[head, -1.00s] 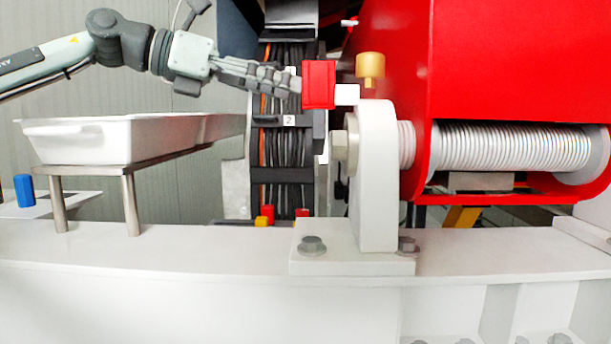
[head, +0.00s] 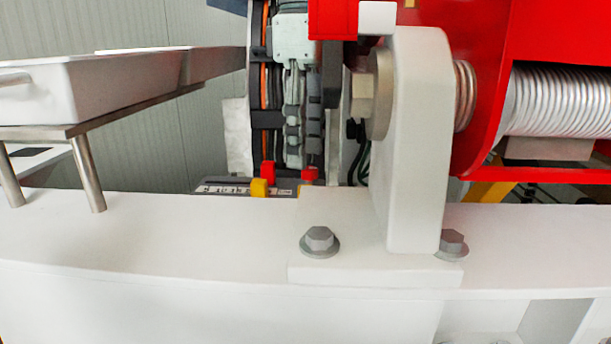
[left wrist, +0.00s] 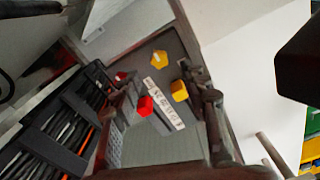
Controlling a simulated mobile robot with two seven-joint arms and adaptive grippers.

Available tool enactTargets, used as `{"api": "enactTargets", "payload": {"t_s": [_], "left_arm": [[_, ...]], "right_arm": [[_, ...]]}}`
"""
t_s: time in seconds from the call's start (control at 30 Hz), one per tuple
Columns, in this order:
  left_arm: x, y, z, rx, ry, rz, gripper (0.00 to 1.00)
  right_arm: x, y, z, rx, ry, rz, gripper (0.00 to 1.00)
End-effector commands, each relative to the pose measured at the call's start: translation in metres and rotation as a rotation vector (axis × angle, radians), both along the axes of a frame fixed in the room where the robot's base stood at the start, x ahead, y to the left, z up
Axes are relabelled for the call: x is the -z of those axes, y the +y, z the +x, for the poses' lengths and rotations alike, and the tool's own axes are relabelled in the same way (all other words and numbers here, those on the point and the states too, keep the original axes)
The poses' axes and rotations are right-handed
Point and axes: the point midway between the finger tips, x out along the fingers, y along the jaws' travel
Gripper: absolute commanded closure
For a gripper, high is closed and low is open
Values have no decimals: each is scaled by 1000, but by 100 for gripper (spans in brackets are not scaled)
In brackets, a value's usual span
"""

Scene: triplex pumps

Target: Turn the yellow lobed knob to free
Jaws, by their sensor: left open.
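In the left wrist view a yellow, many-sided knob (left wrist: 160,59) with a white mark stands on a dark panel. A second yellow knob (left wrist: 179,91), blockier in shape, is nearer, beside a white label strip (left wrist: 162,104). I cannot tell for sure which is the lobed one. In the head view one yellow knob (head: 259,187) shows low behind the white beam. My left gripper (head: 304,162) points down above the panel, to the right of that knob, fingers apart and empty. The left wrist view shows its fingers (left wrist: 170,95) on both sides of the knobs, apparently above them. My right gripper is not in view.
Red knobs (left wrist: 146,106) sit beside the yellow ones; one red knob (head: 310,174) shows below my fingers. The white beam (head: 180,235) and upright bracket (head: 415,150) stand in front. A white tray (head: 100,85) is at left. Cables (left wrist: 65,125) run alongside the panel.

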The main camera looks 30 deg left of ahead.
Motion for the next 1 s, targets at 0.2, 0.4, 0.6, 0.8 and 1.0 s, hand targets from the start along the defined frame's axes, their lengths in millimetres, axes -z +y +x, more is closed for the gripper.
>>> {"api": "enactTargets", "payload": {"t_s": [0.2, 0.4, 0.6, 0.8, 1.0], "left_arm": [[36, 0, -1, 0, 3, 0, 56], [54, 0, 0, -1, 0, -2, 56], [56, 0, 0, -2, -1, -2, 56], [56, 0, 0, -2, -1, -3, 70], [55, 0, 0, -2, -1, -3, 95]], "right_arm": [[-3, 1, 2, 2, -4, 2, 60], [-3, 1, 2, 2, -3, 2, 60], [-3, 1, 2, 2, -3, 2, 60], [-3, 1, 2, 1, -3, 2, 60], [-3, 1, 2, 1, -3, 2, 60]]}}
